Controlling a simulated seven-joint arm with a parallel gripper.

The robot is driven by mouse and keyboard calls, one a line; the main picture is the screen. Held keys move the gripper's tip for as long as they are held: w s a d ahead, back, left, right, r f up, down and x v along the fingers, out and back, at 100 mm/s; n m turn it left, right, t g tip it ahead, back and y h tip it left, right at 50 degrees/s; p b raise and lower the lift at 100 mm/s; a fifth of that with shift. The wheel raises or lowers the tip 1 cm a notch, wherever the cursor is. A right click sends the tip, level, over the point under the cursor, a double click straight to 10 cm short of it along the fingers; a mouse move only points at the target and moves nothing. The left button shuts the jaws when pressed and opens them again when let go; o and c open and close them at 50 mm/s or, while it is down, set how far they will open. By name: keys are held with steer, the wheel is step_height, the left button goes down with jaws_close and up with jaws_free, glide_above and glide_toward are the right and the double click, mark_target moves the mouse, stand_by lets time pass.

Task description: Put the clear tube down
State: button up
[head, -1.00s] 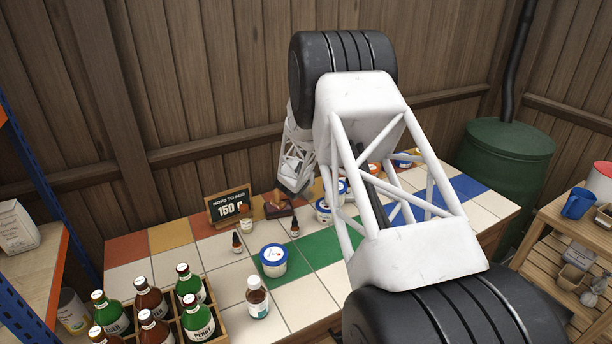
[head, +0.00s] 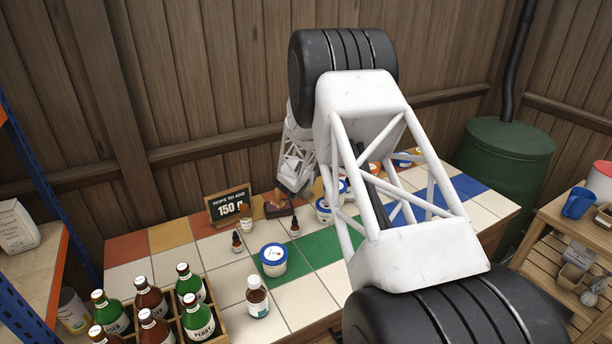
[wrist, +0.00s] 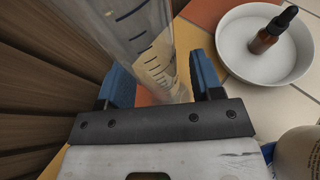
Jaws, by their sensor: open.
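The clear tube (wrist: 146,40) shows in the wrist view, a transparent cylinder with dark graduation marks, standing between the two blue fingers. My gripper (wrist: 162,80) is open around the tube, with a finger on each side of it. The tube's lower end is near the coloured tiles, and I cannot tell for certain whether it rests on them. In the head view my arm hides the tube and the fingertips.
A white dish (wrist: 234,60) with a brown dropper bottle (wrist: 270,32) lies right of the gripper in the wrist view. The wooden wall (head: 180,90) is close behind. A chalkboard sign (head: 229,204), a white tub (head: 273,260) and a bottle crate (head: 212,320) are on the tiled table.

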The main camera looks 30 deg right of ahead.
steer(key=v, duration=1.1)
steer(key=shift+s+a+r, duration=0.2)
stand_by(0.6)
steer(key=s+a+r+m+g, duration=0.3)
steer(key=s+r+m, duration=0.4)
steer(key=s+r, duration=0.25)
steer(key=s+a+r+m+g, duration=0.2)
steer(key=s+a+r+m, duration=0.1)
steer(key=s+r+m, duration=0.55)
steer(key=s+a+r+m+y, duration=0.1)
steer(key=s+a+m+y, duration=0.2)
steer(key=s+a, duration=0.3)
steer(key=s+a+r+m+g+y, duration=0.1)
steer(key=s+a, duration=0.5)
steer(key=s, duration=0.9)
steer(key=s+a+r+m+g+y, duration=0.1)
steer(key=s+a+m+y, duration=0.4)
steer(key=s, duration=0.5)
steer(key=a+r+m, duration=0.1)
steer(key=m, duration=0.1)
steer(key=shift+s+a+r+m+y, duration=0.25)
steer(key=shift+s+a+m+y, duration=0.05)
steer(key=shift+s+a+m, duration=0.1)
